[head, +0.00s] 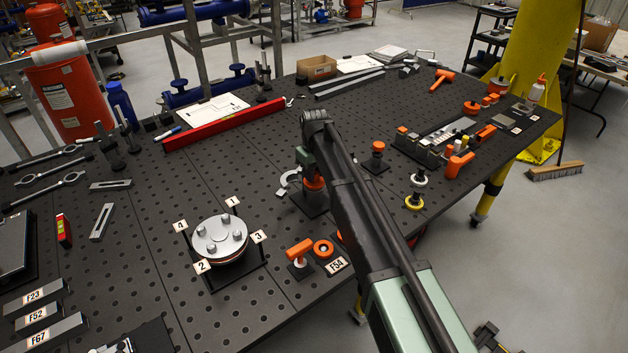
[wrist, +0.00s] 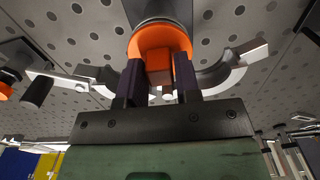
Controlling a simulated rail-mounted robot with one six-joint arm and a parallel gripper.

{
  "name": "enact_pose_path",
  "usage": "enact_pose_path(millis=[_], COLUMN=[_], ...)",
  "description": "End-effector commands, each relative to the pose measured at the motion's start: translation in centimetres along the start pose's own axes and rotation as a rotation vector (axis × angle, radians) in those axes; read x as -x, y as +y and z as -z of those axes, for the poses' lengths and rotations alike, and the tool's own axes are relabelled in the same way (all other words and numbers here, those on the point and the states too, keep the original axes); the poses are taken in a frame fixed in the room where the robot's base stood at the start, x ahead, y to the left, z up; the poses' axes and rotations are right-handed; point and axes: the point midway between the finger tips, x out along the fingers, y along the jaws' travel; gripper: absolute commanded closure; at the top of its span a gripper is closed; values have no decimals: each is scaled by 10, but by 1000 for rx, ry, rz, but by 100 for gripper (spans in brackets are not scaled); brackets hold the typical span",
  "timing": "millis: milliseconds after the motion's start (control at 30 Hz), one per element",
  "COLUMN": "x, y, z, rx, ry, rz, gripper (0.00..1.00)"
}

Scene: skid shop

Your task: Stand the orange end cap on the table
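The orange end cap (wrist: 147,43) is round, with a square boss, and sits against a dark round piece in the wrist view. My gripper (wrist: 160,72) has its two dark fingers on either side of the boss, with no clear gap showing, and appears shut on it. In the head view the orange end cap (head: 313,183) shows just below my gripper (head: 308,168), over a black block (head: 310,202) on the dark perforated table (head: 150,240). My arm and fingers hide part of it.
A silver C-shaped tool (head: 285,183) lies just left of the cap. A round flange (head: 219,236) with bolts stands at front left. An orange-handled piece (head: 299,252) and an orange ring (head: 323,249) lie nearer the front edge. An orange-topped post (head: 377,150) stands to the right.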

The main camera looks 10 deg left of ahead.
Motion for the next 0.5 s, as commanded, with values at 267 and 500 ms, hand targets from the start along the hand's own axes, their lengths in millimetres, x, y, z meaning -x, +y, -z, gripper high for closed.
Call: enact_pose_path(millis=[267, 500], x=[0, 8], y=[0, 0], z=[0, 0], rx=[0, 0], ry=[0, 0], rz=[0, 0], gripper=[97, 97])
